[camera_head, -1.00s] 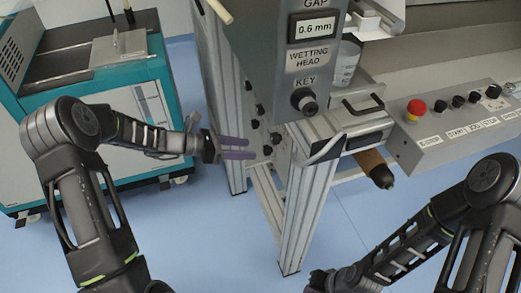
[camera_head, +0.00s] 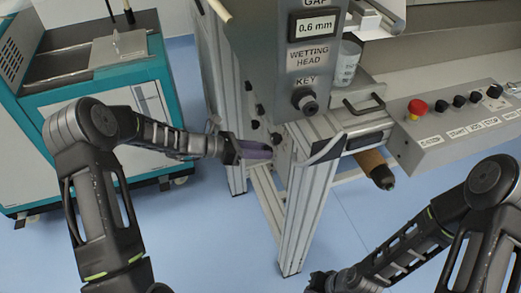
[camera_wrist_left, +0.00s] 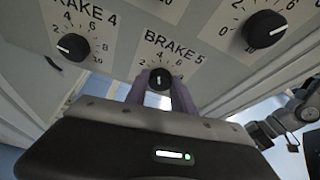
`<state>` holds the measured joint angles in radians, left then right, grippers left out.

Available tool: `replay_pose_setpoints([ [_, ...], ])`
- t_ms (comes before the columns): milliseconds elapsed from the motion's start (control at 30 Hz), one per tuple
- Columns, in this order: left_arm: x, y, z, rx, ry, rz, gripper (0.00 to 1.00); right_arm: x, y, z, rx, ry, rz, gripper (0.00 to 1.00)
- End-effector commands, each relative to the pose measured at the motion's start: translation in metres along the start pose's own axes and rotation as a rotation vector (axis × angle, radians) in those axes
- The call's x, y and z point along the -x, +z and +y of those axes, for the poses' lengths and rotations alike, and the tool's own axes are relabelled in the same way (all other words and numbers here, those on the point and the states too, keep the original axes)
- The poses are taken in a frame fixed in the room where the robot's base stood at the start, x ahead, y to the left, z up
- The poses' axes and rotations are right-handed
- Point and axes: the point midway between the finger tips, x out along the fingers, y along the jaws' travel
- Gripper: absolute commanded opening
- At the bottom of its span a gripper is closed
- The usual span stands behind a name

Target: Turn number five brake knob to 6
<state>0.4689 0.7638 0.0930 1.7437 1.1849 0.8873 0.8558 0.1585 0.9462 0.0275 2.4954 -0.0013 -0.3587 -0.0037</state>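The brake 5 knob (camera_wrist_left: 160,78) is a black round knob on a pale panel, in the middle of the left wrist view, under its "BRAKE 5" label. A white mark shows on it, but the number it points to is unclear. Part of its scale is hidden by the fingers. My left gripper (camera_wrist_left: 161,84) has its two purple fingers on either side of the knob, seemingly closed on it. In the head view the left gripper (camera_head: 262,152) reaches the side of the machine, with its fingers close together. My right gripper (camera_head: 320,283) is only partly visible at the bottom edge.
The brake 4 knob (camera_wrist_left: 73,46) is to the left and another knob (camera_wrist_left: 265,29) to the right. The machine's frame leg (camera_head: 303,220) and wetting head box (camera_head: 290,55) are near. A control box (camera_head: 450,130) with a red button is at the right.

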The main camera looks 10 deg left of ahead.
Motion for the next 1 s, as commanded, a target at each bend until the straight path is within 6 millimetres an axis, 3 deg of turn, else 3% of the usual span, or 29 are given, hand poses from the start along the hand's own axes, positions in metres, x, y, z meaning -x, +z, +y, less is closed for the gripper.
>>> replay_pose_setpoints([
  [333, 0.000, 0.000, 0.000, 0.000, 0.001, 0.000, 0.00, 0.000, 0.000, 0.000, 0.000, 0.000, 0.000, 0.00],
  [733, 0.000, -0.001, 0.000, -0.016, 0.007, 0.001, 0.00, -0.003, 0.000, 0.001, 0.000, 0.000, 0.000, 0.00],
  [1000, 0.000, -0.003, 0.000, -0.105, 0.045, 0.000, 0.00, -0.016, 0.000, 0.006, 0.000, 0.000, 0.000, 0.00],
])
